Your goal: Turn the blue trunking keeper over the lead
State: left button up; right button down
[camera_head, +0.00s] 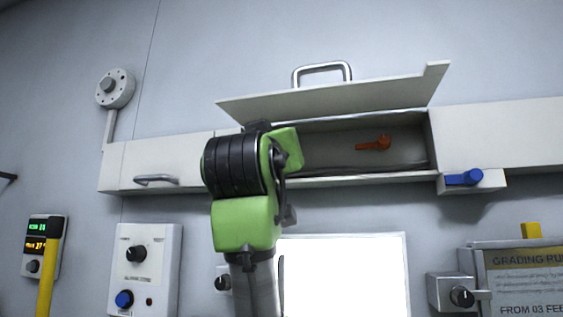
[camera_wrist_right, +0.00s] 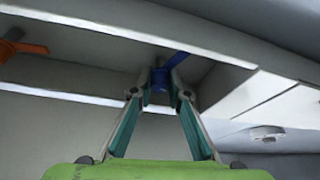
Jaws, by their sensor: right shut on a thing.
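In the right wrist view the blue keeper (camera_wrist_right: 159,78) is between the fingertips of my right gripper (camera_wrist_right: 160,92), which is shut on it. Its blue lever points up and to the right in that view. In the head view my right arm's green and black wrist covers this keeper and the fingertips. An orange keeper (camera_head: 373,143) sits inside the open trunking (camera_head: 405,152); it also shows at the left of the right wrist view (camera_wrist_right: 18,47). I cannot clearly make out the lead. My left gripper is not in view.
The trunking lid (camera_head: 340,97) is raised above the opening. Another blue handle (camera_head: 464,178) is on a block at the trunking's lower right. A bar handle (camera_head: 155,180) is on the left cover. A control box (camera_head: 145,268) and a bright panel (camera_head: 350,270) are below.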

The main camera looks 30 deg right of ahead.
jog(key=n+t+y+b, duration=0.1)
jog(key=n+y, duration=0.1)
jog(key=n, duration=0.3)
jog(key=shift+f, duration=0.15)
jog(key=shift+n+t+y+b, duration=0.5)
jog(key=shift+n+y, duration=0.7)
jog(key=shift+n, duration=0.9)
jog(key=shift+w, duration=0.1)
jog(key=c, duration=1.9)
grip_release()
jog(key=shift+d, duration=0.1)
jog(key=shift+s, duration=0.2)
jog(key=v, duration=1.2)
jog(key=shift+w, duration=0.1)
